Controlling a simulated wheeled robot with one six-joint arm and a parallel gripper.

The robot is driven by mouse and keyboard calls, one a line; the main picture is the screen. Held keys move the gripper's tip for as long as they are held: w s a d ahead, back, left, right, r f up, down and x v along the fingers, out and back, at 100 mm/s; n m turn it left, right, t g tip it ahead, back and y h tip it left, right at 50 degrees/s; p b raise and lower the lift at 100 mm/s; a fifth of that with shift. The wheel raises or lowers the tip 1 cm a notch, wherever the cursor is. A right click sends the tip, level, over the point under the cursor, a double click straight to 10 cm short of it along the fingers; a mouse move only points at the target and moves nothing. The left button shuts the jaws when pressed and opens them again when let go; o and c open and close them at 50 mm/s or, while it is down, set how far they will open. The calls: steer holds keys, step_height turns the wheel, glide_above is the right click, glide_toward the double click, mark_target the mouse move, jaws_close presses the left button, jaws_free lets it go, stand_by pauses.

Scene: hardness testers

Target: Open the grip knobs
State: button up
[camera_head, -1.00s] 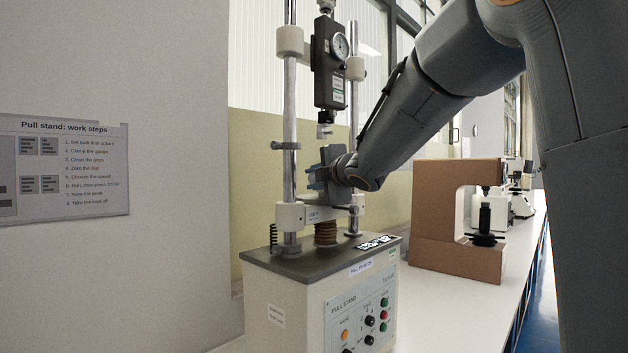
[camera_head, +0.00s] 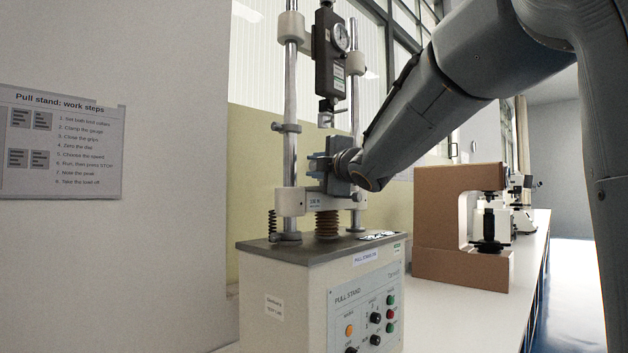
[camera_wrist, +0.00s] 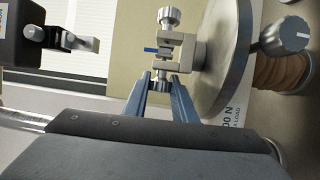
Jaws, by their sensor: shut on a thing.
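The pull stand (camera_head: 275,290) stands on the bench. Its dial gauge (camera_head: 331,50) hangs between two steel columns, with a small upper grip (camera_head: 326,112) below it; that grip also shows in the wrist view (camera_wrist: 72,42). In the wrist view, the lower grip (camera_wrist: 190,52) has a metal knob (camera_wrist: 168,17) at its far end and another knob (camera_wrist: 159,86) at its near end. A small blue strip (camera_wrist: 151,50) shows at its jaws. My gripper (camera_wrist: 160,88) has its blue fingers shut on the near knob. In the head view my gripper (camera_head: 318,165) largely hides the lower grip.
A larger grey knob (camera_wrist: 283,38) with a white mark and a round plate (camera_wrist: 228,50) are close to the right of the lower grip. The columns flank the gripper closely. A brown C-shaped tester (camera_head: 440,225) stands to the right on the white bench. A steps sign (camera_head: 60,145) hangs left.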

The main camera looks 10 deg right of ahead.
steer(key=shift+t+b, duration=0.3)
steer(key=shift+b, duration=0.7)
steer(key=o, duration=1)
steer(key=shift+o, duration=0.2)
steer(key=p, duration=0.3)
steer(key=shift+r+g+p, duration=0.2)
steer(key=shift+g+p, duration=0.2)
steer(key=n+g+p, duration=0.1)
steer(key=g+p, duration=0.1)
steer(key=p, duration=0.8)
